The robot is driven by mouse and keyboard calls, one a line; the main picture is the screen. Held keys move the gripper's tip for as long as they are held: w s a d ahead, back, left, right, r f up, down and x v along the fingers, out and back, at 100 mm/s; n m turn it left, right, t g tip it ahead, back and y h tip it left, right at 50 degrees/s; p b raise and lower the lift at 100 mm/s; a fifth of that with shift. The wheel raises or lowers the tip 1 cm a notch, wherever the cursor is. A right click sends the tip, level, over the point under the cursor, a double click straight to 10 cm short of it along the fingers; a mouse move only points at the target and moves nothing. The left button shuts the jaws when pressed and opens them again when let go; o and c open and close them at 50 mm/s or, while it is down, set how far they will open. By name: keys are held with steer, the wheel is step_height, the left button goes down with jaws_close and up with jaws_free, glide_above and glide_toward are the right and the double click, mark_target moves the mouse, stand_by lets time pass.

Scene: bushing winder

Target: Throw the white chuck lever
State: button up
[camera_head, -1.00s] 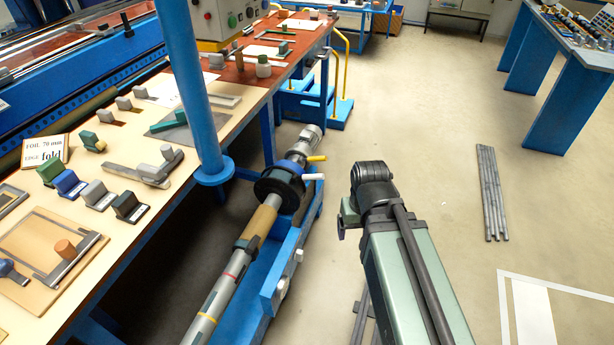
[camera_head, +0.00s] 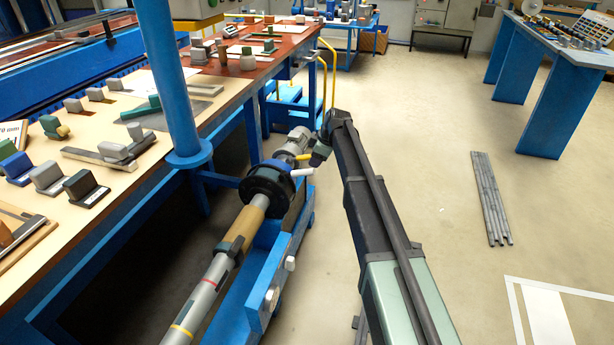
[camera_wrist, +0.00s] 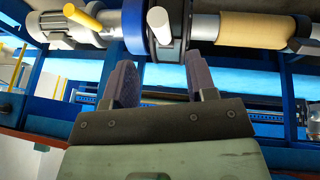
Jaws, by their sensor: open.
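The white chuck lever (camera_head: 302,172) sticks out to the right from the dark round chuck (camera_head: 268,184) on the blue winder. In the wrist view the white lever (camera_wrist: 159,27) points towards the camera, just above and between my two fingertips. My gripper (camera_wrist: 158,72) is open, with nothing between the fingers. It appears a little short of the lever, and I cannot see contact. In the head view my gripper (camera_head: 318,154) is small and partly hidden by my arm, close to the lever. A yellow lever (camera_wrist: 84,16) sits to the left in the wrist view.
A grey motor (camera_head: 297,141) sits behind the chuck. A shaft with a tan sleeve (camera_head: 243,228) runs towards the front. The long workbench (camera_head: 120,200) and a blue post (camera_head: 170,80) stand left. Grey bars (camera_head: 490,200) lie on the open floor at right.

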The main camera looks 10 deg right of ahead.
mark_target(309, 170)
steer(key=b+x, duration=0.8)
steer(key=x, duration=0.2)
steer(key=shift+f, duration=0.15)
steer(key=shift+s, duration=0.1)
jaws_close()
